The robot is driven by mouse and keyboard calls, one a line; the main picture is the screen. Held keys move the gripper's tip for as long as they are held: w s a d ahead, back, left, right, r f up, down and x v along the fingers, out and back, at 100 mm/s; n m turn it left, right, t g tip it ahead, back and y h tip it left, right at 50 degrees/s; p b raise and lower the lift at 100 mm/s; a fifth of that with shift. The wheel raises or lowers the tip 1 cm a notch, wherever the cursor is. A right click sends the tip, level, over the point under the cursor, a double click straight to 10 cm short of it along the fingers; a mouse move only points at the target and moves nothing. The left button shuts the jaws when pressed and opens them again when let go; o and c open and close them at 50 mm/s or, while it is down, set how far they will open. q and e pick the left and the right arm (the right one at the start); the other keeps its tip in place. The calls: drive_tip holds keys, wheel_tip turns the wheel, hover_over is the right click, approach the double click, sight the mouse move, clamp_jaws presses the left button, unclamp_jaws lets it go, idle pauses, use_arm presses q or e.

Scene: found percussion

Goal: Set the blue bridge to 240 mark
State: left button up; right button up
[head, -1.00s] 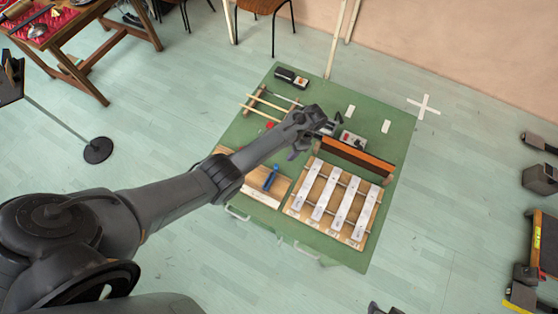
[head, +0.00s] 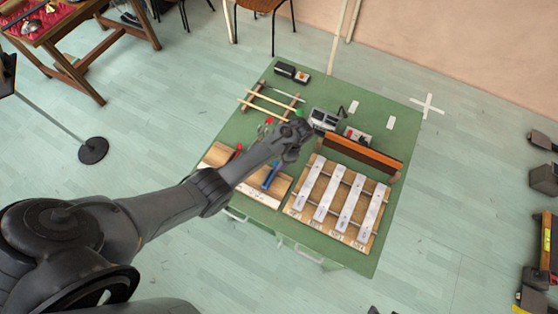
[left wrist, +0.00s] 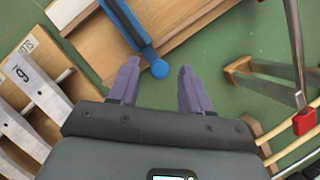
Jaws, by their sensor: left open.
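The blue bridge (head: 271,176) stands across the wooden board with a white strip (head: 262,198) at the left front of the green table. In the left wrist view the blue bridge (left wrist: 128,28) runs from the top edge to a round blue end. My left gripper (head: 277,164) is just behind the bridge in the head view, partly hidden by its own wrist. In the left wrist view its purple fingers (left wrist: 159,72) are apart, with the round blue end near their tips and nothing clearly held. The marks on the strip are too small to read. My right gripper is not in view.
A rack of metal bars (head: 340,200) lies right of the board, with an upright brown panel (head: 362,153) behind it. A frame with wooden sticks (head: 267,104) and small grey boxes (head: 323,119) stand farther back.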

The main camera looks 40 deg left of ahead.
use_arm(q)
clamp_jaws()
idle(0.3)
drive_tip(key=a+p, duration=0.1)
drive_tip(key=s+a, duration=0.1)
drive_tip(key=a, duration=0.1)
drive_tip(key=shift+a+r+p, duration=0.1)
drive_tip(key=shift+a+p, duration=0.2)
drive_tip(key=shift+p, duration=0.05)
drive_tip(key=shift+a, duration=0.15)
unclamp_jaws()
drive_tip(key=shift+w, duration=0.1)
